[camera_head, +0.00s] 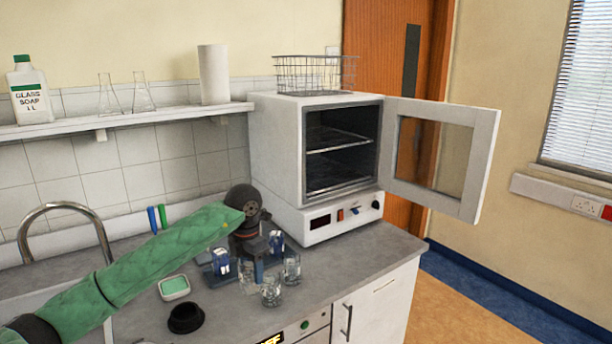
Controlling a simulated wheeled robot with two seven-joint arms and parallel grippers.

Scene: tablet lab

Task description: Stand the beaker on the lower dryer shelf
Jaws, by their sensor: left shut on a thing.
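The white dryer (276,150) stands on the counter with its door (482,165) swung wide open to the right. Inside are an upper wire shelf (338,146) and a lower wire shelf (340,186); I see nothing standing on them. My left gripper (248,262) points down over the counter, left of and in front of the dryer. It is shut on a clear glass beaker (247,280), partly hidden by the gripper; I cannot tell if its base touches the counter. Two more clear glasses (291,268) (271,291) stand close to its right. My right gripper is out of view.
A green-and-white dish (174,287) and a black round item (185,318) lie on the counter at left. A sink tap (65,207) stands behind my left arm. A wire basket (314,73) sits on the dryer.

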